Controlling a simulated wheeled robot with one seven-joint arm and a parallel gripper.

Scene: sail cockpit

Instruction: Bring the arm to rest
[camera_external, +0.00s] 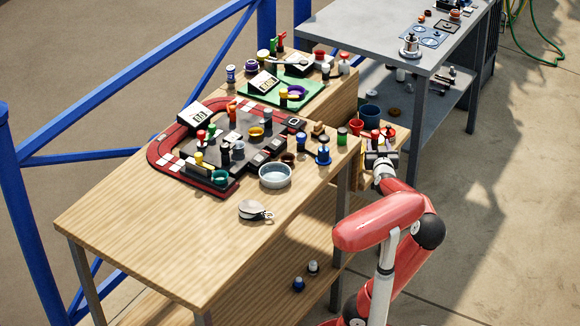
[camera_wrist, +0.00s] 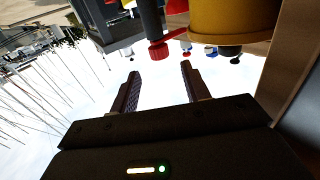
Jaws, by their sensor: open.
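My gripper (camera_external: 378,150) is at the end of my red arm, at the right end of the wooden table (camera_external: 160,235), in the external view. It is beside a small wooden shelf or box and close to some red items there. In the wrist view my gripper (camera_wrist: 160,85) shows two dark fingers standing apart with nothing between them. A red knob (camera_wrist: 160,50) on a dark stem and a yellow round part (camera_wrist: 232,22) are above and beyond the fingertips. The wrist view looks tilted or upside down. I cannot tell the exact distance to these parts.
A red track board (camera_external: 180,165), a pale blue bowl (camera_external: 275,175) and a white-and-black pulley block (camera_external: 252,210) are on the wooden table. A red cup (camera_external: 356,127) and a blue cup (camera_external: 371,114) are near my gripper. A grey table (camera_external: 370,30) stands behind.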

